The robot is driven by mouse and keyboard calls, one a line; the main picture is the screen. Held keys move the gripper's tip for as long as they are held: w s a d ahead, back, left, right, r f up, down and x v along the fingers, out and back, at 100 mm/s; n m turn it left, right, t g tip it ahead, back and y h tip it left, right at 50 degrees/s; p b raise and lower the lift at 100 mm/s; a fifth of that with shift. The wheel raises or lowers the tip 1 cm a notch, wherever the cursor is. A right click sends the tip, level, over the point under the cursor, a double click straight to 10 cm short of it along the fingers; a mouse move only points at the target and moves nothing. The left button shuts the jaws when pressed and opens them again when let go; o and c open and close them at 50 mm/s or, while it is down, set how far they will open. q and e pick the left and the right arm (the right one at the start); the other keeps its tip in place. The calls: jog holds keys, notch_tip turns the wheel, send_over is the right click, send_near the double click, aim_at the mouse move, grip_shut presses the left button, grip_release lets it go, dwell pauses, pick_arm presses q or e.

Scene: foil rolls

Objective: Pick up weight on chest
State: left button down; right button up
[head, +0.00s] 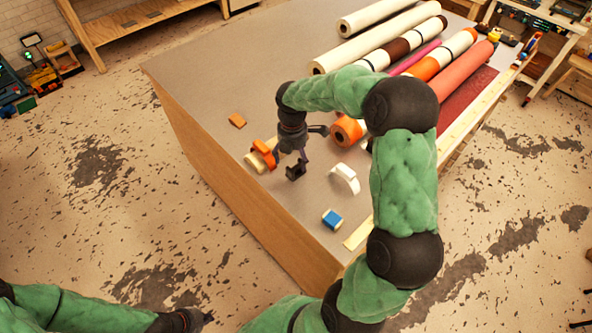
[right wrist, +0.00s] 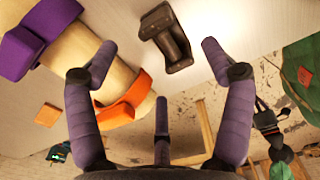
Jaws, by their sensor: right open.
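The weight (head: 295,172) is a small dark block with a raised, handle-like shape. It rests on the grey top of the wooden-sided chest (head: 215,75). It also shows in the right wrist view (right wrist: 166,40), near the top centre. My right gripper (head: 303,145) is just above and beside the weight, with its fingers spread and nothing between them. In the right wrist view the open fingers (right wrist: 158,55) frame the weight without visible contact. My left gripper (head: 188,320) is partly seen at the bottom edge of the head view; its fingers cannot be made out.
A cream-and-orange object (head: 262,156) lies left of the gripper, near an orange block (head: 237,120). A white curved piece (head: 345,178) and a blue block (head: 332,218) lie to the right. Several long rolls (head: 400,47) fill the back right. The back left top is clear.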

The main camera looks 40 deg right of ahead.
aim_at(294, 167)
jog(key=shift+s+d+f+b, duration=0.1)
jog(key=shift+f+b, duration=0.3)
jog(key=shift+f, duration=1)
jog(key=shift+s+d+f+b, duration=0.1)
jog(key=shift+f+b, duration=0.25)
jog(key=shift+f, duration=1)
jog(key=shift+w+r, duration=0.1)
grip_shut()
